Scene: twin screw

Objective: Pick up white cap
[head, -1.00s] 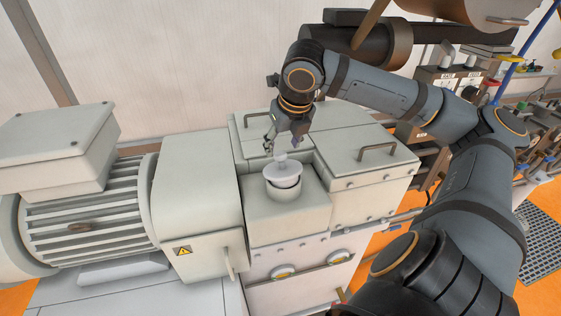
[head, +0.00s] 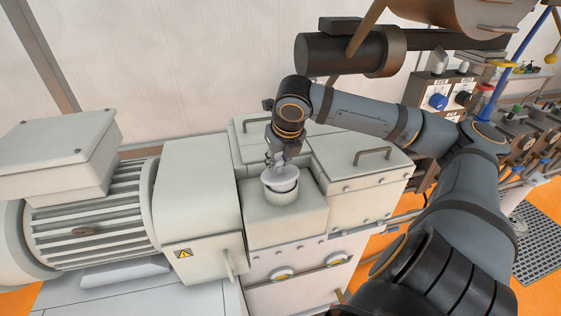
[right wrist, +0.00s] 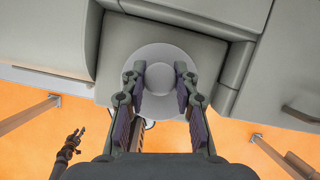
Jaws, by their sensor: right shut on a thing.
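The white cap (head: 281,182) is a round disc with a central knob. It sits over the white round port (head: 282,199) on top of the machine. I cannot tell whether it touches the rim. My right gripper (head: 279,162) is over it, pointing down. In the right wrist view the fingers (right wrist: 160,82) are shut on the knob, one on each side, with the cap's disc (right wrist: 160,53) spread around them. A small dark gripper-like shape (right wrist: 68,148), likely my left gripper, shows far below at the lower left; its jaws are too small to judge.
A box with a handle (head: 366,165) stands right of the port. A large motor (head: 85,215) and a pale housing (head: 195,200) stand to the left. Dark pipework (head: 350,52) runs behind my right arm. The floor is orange.

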